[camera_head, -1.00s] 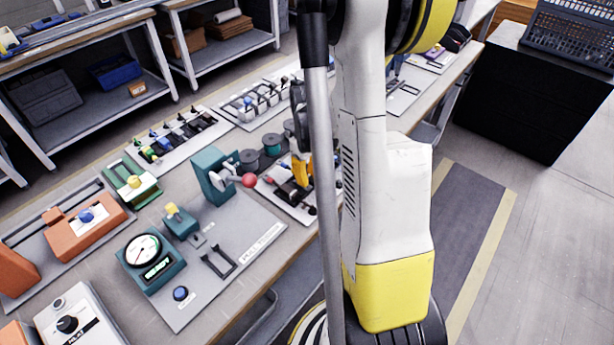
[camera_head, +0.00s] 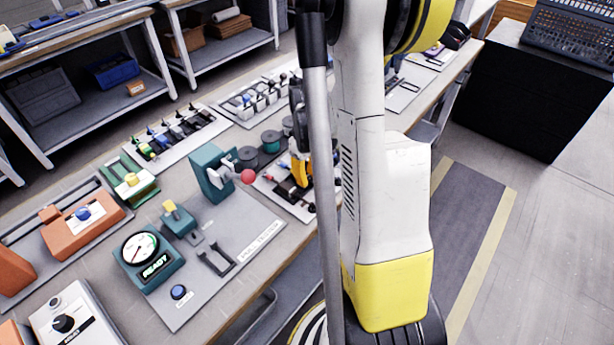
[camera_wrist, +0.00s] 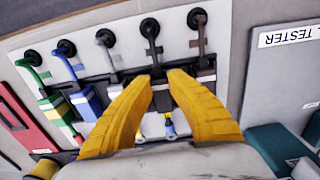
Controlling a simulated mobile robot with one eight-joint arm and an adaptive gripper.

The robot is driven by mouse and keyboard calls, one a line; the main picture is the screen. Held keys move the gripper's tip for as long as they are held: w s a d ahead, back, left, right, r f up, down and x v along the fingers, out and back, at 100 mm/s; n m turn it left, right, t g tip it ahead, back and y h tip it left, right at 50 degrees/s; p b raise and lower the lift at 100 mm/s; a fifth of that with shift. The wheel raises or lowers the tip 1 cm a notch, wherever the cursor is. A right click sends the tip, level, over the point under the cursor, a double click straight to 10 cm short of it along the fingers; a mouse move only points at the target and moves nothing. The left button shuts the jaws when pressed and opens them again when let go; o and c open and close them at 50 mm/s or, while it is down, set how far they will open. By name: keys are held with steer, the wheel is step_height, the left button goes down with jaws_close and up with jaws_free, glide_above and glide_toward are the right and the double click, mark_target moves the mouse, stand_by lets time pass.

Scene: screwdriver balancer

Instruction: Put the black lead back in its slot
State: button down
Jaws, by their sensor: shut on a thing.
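In the wrist view a light panel carries a row of leads with round black ends: a green lead (camera_wrist: 32,70), a blue lead (camera_wrist: 75,78), a grey lead (camera_wrist: 108,52), a black lead (camera_wrist: 152,45) and a dark brownish lead (camera_wrist: 199,40). My gripper (camera_wrist: 165,76) has its yellow fingers closed around a dark body in line with the black lead, which looks like that lead. The fingers hide most of it, so I cannot tell how it sits in its slot. In the head view my gripper (camera_head: 300,168) is low over the panel, partly hidden by my arm.
The pull tester board (camera_head: 235,245), with a red-balled lever (camera_head: 247,177) and a round dial (camera_head: 140,248), lies left of this panel. Further panels with leads (camera_head: 178,135) are behind. The dark brownish lead stands close beside my right finger.

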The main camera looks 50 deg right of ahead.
stand_by(0.3)
steer(key=c, duration=1.3)
jaws_free()
step_height(320, 180, up, 12)
